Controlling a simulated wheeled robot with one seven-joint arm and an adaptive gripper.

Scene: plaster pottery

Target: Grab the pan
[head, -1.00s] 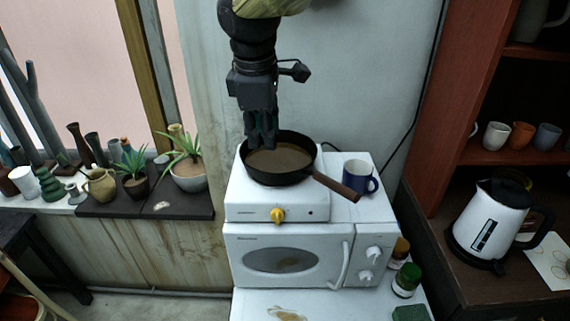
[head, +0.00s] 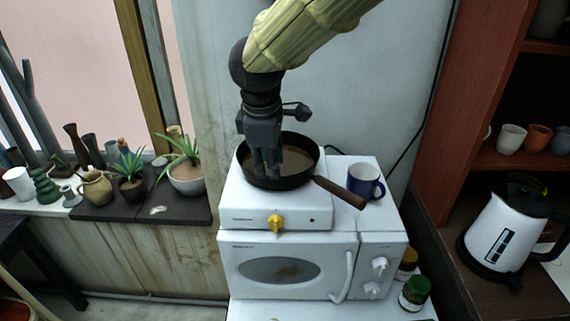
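A dark pan (head: 297,178) with a brown wooden handle (head: 340,191) sits on a white hot plate (head: 270,211) on top of the microwave. The handle points to the lower right. The pan's inside looks brown. My gripper (head: 268,172) points down over the left part of the pan, with its fingers overlapping the pan's inside in the head view. Whether the fingers touch the pan, and how far apart they are, I cannot tell.
A blue mug (head: 366,181) stands close to the handle's end. The white microwave (head: 300,265) is below the hot plate. Jars (head: 414,292) stand at its right. Potted plants and vases line the left ledge (head: 185,209). A white kettle (head: 500,235) stands at the right.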

